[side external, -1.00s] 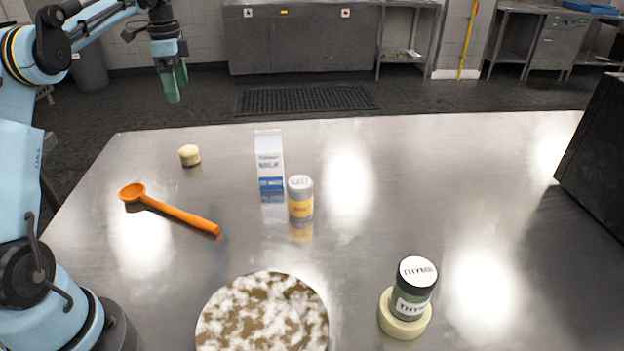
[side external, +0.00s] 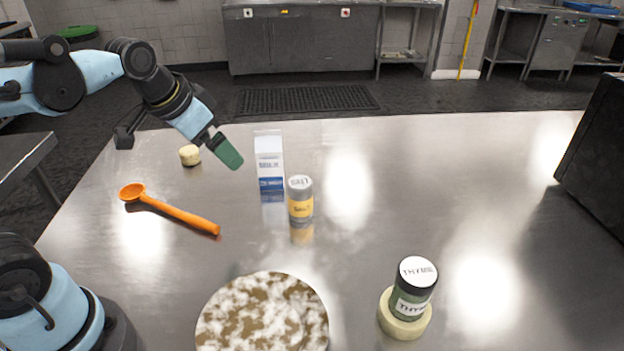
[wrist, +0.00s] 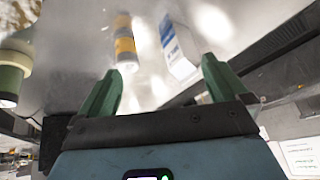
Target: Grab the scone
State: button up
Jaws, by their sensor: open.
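The scone (side external: 190,155) is a small pale yellow round piece on the steel table, towards the far left in the side view. My gripper (side external: 232,158) is tilted above the table, between the scone and the milk carton in the picture. Its green fingers point down and to the right. In the wrist view my gripper (wrist: 160,85) is open, with nothing between its fingers. The scone is not clearly visible in the wrist view.
The milk carton (side external: 270,162) and salt shaker (side external: 300,199) stand right of my gripper. An orange spoon (side external: 175,212) lies in front of the scone. A thyme jar (side external: 412,290) stands on a pale round (side external: 404,324). A mottled round board (side external: 262,315) lies at the front.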

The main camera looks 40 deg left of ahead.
jog(key=shift+n+t, duration=0.5)
jog(key=shift+n, duration=0.1)
jog(key=s+d+f, duration=0.3)
jog(key=shift+s+f, duration=0.1)
jog(key=shift+f, duration=0.15)
jog(key=shift+s+d+f+h, duration=0.2)
jog(key=shift+f+h, duration=0.05)
jog(key=shift+h, duration=0.05)
jog(key=shift+c, duration=1.2)
jog(key=shift+w+a, duration=0.1)
